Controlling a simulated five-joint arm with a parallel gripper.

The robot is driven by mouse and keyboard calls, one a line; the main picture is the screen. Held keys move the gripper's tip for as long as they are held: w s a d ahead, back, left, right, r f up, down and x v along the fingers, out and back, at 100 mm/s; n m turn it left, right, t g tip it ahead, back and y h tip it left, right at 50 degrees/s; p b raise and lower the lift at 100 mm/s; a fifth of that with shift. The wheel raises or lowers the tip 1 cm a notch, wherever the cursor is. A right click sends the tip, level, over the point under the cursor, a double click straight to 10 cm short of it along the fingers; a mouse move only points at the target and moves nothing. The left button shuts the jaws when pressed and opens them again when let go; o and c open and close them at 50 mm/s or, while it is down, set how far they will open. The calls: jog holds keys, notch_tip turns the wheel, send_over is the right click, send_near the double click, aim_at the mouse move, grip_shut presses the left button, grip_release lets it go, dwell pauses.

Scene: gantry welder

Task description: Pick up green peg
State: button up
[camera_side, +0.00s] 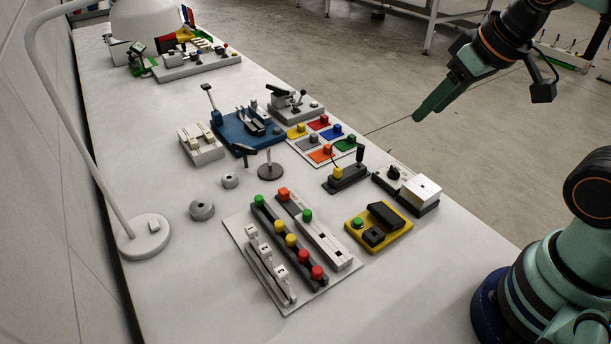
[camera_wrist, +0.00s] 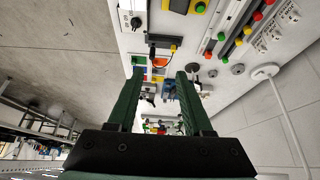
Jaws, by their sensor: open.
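The green peg (camera_side: 351,139) stands on the green square of a white board (camera_side: 293,144) with coloured squares, at the right-hand side of the bench. Pegs of other colours stand on the same board. My gripper (camera_side: 416,118) is open and empty, raised in the air up and to the right of the board in the side view. In the wrist view my gripper (camera_wrist: 160,74) shows two green fingers spread apart, with part of the coloured board seen between them. I cannot make out the green peg there; the left finger may hide it.
A black block with a yellow button and cable (camera_side: 345,177) stands close in front of the board. A blue fixture (camera_side: 245,131) and a grey toggle clamp (camera_side: 295,106) stand beside it. A lamp (camera_side: 143,237) is at the left.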

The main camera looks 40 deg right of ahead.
jog(key=shift+o, duration=0.6)
